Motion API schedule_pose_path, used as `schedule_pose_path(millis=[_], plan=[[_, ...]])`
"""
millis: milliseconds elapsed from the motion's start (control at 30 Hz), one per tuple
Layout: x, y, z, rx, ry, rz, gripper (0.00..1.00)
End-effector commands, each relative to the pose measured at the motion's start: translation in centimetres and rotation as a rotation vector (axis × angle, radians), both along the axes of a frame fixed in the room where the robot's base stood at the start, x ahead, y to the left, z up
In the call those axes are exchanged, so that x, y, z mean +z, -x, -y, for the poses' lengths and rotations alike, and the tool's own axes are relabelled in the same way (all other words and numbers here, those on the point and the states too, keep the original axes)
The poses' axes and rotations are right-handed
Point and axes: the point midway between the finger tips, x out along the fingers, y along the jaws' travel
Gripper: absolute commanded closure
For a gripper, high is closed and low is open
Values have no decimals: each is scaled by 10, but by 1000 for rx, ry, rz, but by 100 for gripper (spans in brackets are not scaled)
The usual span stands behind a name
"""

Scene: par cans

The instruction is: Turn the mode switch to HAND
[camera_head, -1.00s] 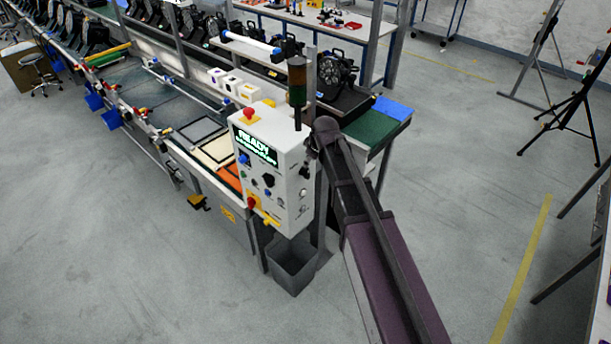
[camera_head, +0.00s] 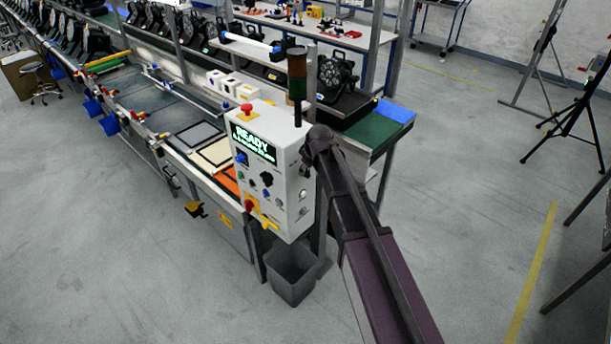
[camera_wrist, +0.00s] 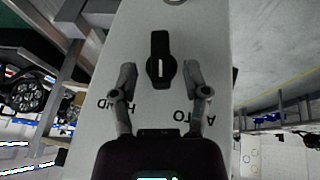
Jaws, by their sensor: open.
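The mode switch (camera_wrist: 161,60) is a black elongated knob with a white mark on its lower half, on a pale panel face in the wrist view. It stands lengthwise up and down the picture. The HAND label (camera_wrist: 116,104) is on the left and the AUTO label (camera_wrist: 190,112) on the right, both upside down. My gripper (camera_wrist: 160,76) is open, one finger on each side of the switch's lower part, with gaps on both sides. In the head view my gripper (camera_head: 307,158) is at the right side of the white control box (camera_head: 292,190); the switch is hidden there.
The box's front has a lit READY display (camera_head: 254,145), several knobs and a red button (camera_head: 247,110) on top. A signal tower (camera_head: 297,75) rises behind it. A grey bin (camera_head: 292,283) stands below. Open floor lies to the right.

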Motion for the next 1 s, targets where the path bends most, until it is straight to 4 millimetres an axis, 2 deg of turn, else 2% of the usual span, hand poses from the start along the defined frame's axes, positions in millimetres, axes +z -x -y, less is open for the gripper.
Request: schedule_pose_path(millis=[33,300,767,967,1000], plan=[[-8,-2,-1,0,0,0,40],[-20,-8,-4,0,0,0,40],[-21,-9,-5,0,0,0,40],[-21,-9,-5,0,0,0,99],[-21,-9,-5,0,0,0,100]])
